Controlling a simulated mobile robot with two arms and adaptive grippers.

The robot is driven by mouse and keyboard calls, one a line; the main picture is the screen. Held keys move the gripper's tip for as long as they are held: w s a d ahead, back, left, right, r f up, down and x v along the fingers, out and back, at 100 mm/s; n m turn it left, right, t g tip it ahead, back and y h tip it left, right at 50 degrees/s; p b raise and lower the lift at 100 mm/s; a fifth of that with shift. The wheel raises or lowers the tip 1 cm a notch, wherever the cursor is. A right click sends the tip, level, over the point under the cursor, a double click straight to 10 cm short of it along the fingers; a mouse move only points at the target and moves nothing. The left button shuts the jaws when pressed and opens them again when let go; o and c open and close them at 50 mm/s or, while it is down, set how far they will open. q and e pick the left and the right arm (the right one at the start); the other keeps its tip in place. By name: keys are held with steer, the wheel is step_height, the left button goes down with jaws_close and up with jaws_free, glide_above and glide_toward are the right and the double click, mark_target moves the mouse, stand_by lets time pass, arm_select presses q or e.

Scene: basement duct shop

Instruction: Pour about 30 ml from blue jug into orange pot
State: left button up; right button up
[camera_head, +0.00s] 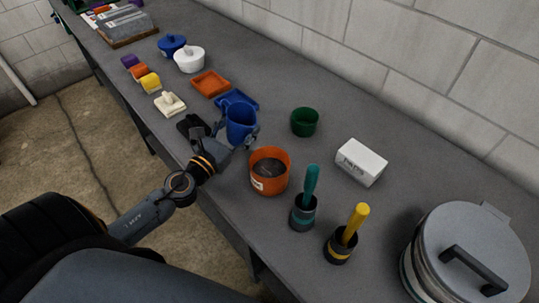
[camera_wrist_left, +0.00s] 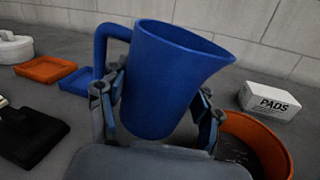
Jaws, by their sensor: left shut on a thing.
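The blue jug (camera_head: 240,122) is in my left gripper (camera_head: 237,139), whose fingers close around its body from both sides. In the left wrist view the jug (camera_wrist_left: 165,80) looks slightly tilted, with its spout to the right and its handle to the left. What is inside it is hidden. The orange pot (camera_head: 269,172) stands on the bench just right of and nearer than the jug. My right gripper is not in view.
A green cup (camera_head: 305,121) and a white PADS box (camera_head: 361,162) stand behind the pot. Two cups with a teal (camera_head: 311,185) and a yellow handle (camera_head: 355,222) stand right of it. A large lidded pot (camera_head: 470,255) is at the right. Orange and blue trays (camera_head: 210,83) lie left.

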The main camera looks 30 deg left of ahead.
arm_select(q)
steer(key=shift+f+n, duration=0.4)
steer(key=shift+f, duration=0.1)
steer(key=shift+w+f+n, duration=0.15)
steer(key=shift+f+n, duration=0.35)
steer(key=shift+f, duration=0.05)
stand_by(0.8)
